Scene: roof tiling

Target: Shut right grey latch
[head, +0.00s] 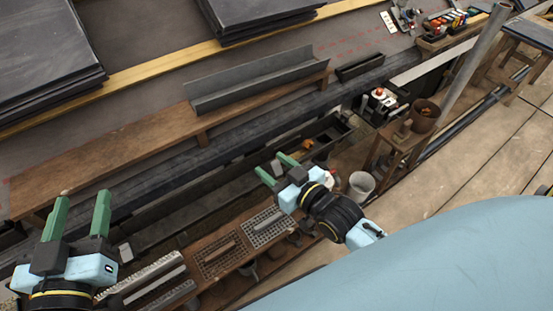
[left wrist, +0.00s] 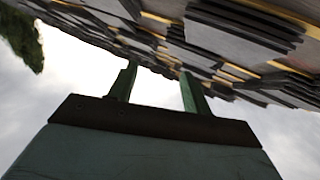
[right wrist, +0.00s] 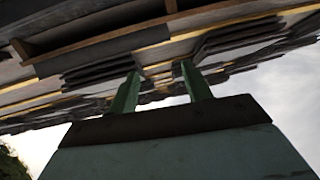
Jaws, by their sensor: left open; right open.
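I cannot make out a grey latch for certain in any view. My left gripper (head: 81,200) is open and empty at the lower left of the head view, over the lower edge of the roof. Its green fingers also show apart in the left wrist view (left wrist: 158,73). My right gripper (head: 272,165) is open and empty near the middle of the head view, above the dark trough zone. Its fingers also show apart in the right wrist view (right wrist: 160,70), with nothing between them. Neither gripper visibly touches anything.
A grey metal channel (head: 255,82) lies on a wooden plank (head: 110,157). Dark slate stacks (head: 40,55) stand at upper left. A white bucket (head: 361,186), brown pot (head: 424,117), grey pole (head: 475,62) and tool box (head: 450,22) are to the right.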

